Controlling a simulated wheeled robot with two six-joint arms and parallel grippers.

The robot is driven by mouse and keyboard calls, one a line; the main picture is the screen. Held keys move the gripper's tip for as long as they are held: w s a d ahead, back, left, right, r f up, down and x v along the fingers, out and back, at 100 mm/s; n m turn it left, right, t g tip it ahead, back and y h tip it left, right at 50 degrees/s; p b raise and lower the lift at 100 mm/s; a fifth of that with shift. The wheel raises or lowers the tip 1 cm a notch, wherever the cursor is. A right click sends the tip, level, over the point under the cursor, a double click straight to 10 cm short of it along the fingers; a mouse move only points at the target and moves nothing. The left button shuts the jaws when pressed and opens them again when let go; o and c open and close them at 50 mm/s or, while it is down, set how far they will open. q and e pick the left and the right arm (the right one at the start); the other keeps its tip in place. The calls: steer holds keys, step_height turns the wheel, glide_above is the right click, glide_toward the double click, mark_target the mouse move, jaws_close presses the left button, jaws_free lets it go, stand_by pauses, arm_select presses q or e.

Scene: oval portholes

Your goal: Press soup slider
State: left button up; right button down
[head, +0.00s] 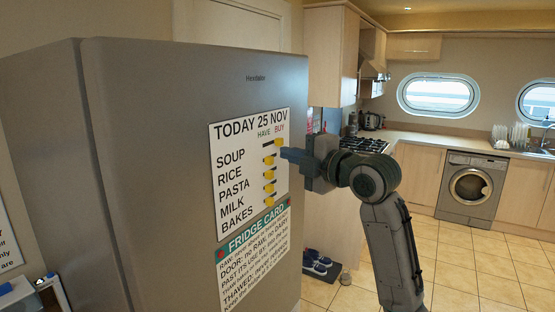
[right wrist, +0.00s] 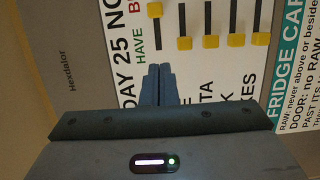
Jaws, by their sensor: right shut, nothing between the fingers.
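The soup slider is a yellow knob (head: 278,142) on a dark track beside SOUP on the white board (head: 232,140), at the right, BUY end. It also shows at the top of the right wrist view (right wrist: 155,10). My right gripper (head: 284,153) is shut and empty, its fingers pointing at the board. In the head view its tips overlap the board just below the soup knob. In the right wrist view the fingertips (right wrist: 159,70) appear in front of the board, with the soup knob above them. Contact cannot be told. My left gripper is out of view.
Several other yellow sliders (head: 268,174) sit below on their tracks, left of the soup knob. A fridge card (head: 255,255) is under the board on the grey fridge (head: 150,170). Shoes (head: 317,262) lie on the floor; tiled floor (head: 470,260) is open at right.

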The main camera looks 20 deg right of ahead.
arm_select(q)
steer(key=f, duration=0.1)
steer(key=b, duration=0.1)
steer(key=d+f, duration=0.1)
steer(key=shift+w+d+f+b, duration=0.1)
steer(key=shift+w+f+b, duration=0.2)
steer(key=shift+b, duration=0.1)
arm_select(e)
steer(key=v, duration=0.5)
steer(key=shift+a, duration=0.1)
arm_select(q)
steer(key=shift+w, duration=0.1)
arm_select(e)
steer(key=shift+s+a+r, duration=0.1)
